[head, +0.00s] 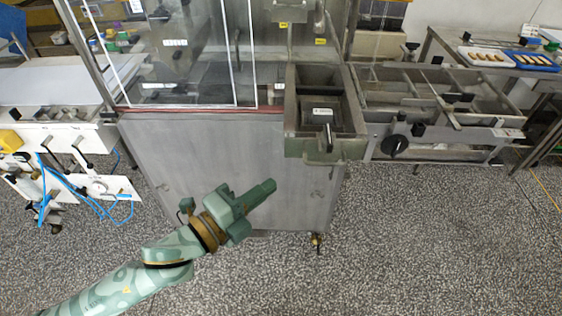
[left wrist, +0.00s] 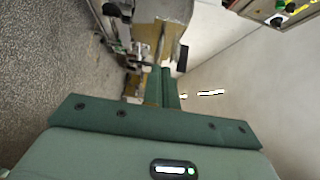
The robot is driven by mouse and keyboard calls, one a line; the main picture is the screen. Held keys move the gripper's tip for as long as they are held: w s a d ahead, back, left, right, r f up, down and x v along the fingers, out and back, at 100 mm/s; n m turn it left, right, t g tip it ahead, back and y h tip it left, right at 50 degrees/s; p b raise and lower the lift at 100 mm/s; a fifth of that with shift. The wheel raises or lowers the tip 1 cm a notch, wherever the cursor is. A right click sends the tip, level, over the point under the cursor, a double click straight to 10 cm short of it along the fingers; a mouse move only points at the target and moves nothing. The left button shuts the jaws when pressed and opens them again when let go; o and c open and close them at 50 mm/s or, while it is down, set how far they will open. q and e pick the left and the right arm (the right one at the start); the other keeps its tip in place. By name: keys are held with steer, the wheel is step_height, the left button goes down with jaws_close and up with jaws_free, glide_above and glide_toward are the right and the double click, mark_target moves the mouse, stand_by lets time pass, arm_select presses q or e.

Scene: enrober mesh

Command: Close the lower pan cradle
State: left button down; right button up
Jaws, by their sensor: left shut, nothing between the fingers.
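A grey-green box-shaped cradle (head: 325,150) sticks out from the front right of the steel enrober. My right gripper is not in view.
The steel cabinet (head: 225,165) fills the middle, with glass panels above. A conveyor frame with a black knob (head: 394,146) stands at right, with trays (head: 487,57) behind. A white machine with blue hoses (head: 90,190) stands at left. The speckled floor in front is clear.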

mark_target(297, 152)
arm_select(q)
steer(key=w+d, duration=0.1)
steer(key=w, duration=0.1)
steer(key=w+d, duration=0.1)
steer(key=w, duration=0.1)
steer(key=w+d, duration=0.1)
steer(key=w, duration=0.1)
steer(key=shift+w+d+f, duration=0.1)
steer(key=shift+w+d, duration=0.1)
steer(key=shift+w, duration=0.6)
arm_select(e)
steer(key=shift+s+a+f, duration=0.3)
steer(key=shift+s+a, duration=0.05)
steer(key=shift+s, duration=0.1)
